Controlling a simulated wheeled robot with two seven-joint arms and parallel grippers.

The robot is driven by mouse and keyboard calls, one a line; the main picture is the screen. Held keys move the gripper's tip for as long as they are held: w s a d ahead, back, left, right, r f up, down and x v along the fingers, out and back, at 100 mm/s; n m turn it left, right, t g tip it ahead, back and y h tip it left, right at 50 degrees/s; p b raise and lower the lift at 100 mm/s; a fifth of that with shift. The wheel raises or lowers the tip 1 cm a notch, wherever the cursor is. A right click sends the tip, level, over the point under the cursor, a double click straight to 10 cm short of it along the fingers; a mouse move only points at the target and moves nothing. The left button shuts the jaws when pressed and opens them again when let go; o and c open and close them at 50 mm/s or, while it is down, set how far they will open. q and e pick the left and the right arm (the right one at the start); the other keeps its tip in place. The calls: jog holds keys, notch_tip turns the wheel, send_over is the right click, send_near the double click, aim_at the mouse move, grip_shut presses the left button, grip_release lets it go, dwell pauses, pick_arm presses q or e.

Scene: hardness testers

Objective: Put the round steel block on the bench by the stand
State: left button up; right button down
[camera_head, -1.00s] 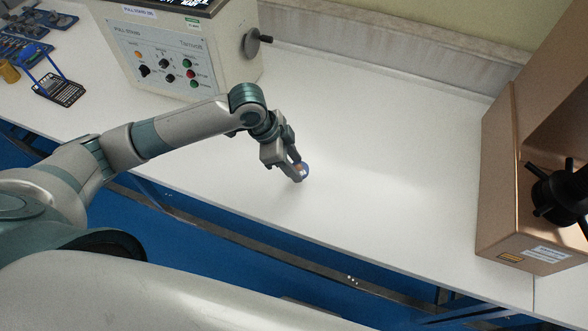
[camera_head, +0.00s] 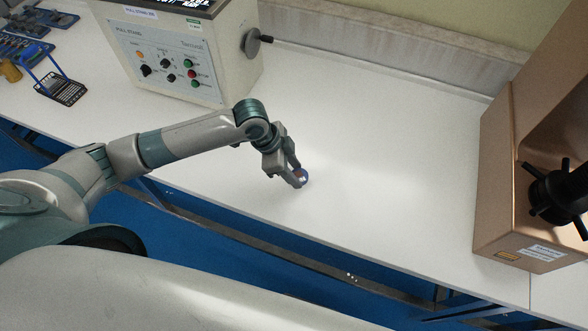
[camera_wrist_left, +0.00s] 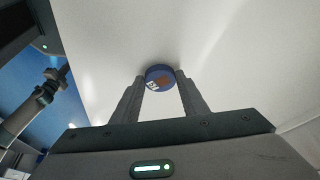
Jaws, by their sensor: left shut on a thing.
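The round steel block (camera_wrist_left: 160,77) is a small disc with a blue rim and a brownish patch and white label on its face. In the left wrist view it sits between the fingertips of my left gripper (camera_wrist_left: 161,84). In the head view the block (camera_head: 302,175) shows partly behind the fingers of my left gripper (camera_head: 298,180), which is shut on it. The gripper is low over the white bench (camera_head: 390,200); I cannot tell whether the block touches the top. The pull stand (camera_head: 185,55), a cream machine with knobs, stands behind and to the left. My right gripper is not in view.
A copper-coloured machine (camera_head: 495,180) with a black handwheel (camera_head: 560,193) stands at the right. A black rack with a blue handle (camera_head: 60,88) and several blue tools are at the far left. The bench between the machines is clear.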

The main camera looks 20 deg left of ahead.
pick_arm(q)
jog(key=o, duration=1.2)
jog(key=shift+f, duration=0.1)
jog(key=shift+o, duration=0.2)
jog(key=b+v, duration=0.2)
jog(key=v, duration=1)
